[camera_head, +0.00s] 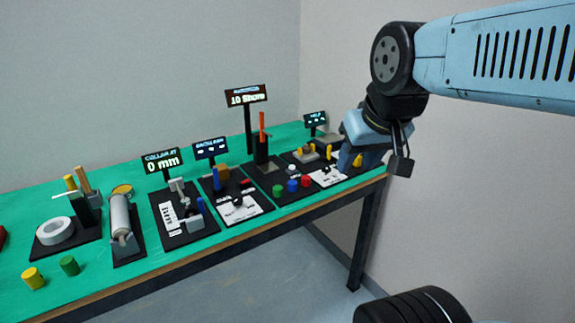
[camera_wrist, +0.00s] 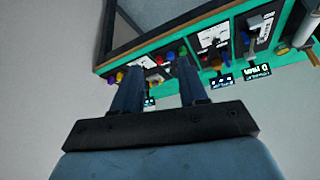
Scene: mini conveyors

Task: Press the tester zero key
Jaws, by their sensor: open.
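The tester seems to be the black station whose sign reads "10 Shore" (camera_head: 246,96). A red-topped upright post (camera_head: 262,137) stands on it. Several coloured round keys sit at its front: a green key (camera_head: 278,190), a blue key (camera_head: 292,185), a red key (camera_head: 306,181) and a white key (camera_head: 291,168). I cannot read which is the zero key. My gripper (camera_head: 356,160) is at the bench's right end, right of these keys. In the wrist view my gripper (camera_wrist: 157,72) is open, its fingers apart with nothing held between them.
The green bench (camera_head: 110,290) carries several other stations to the left, including one with a "0 mm" sign (camera_head: 163,160) and a white tape roll (camera_head: 54,231). Signposts rise along its back. Yellow (camera_head: 33,278) and green (camera_head: 69,265) cylinders stand at front left. A wall is close on the right.

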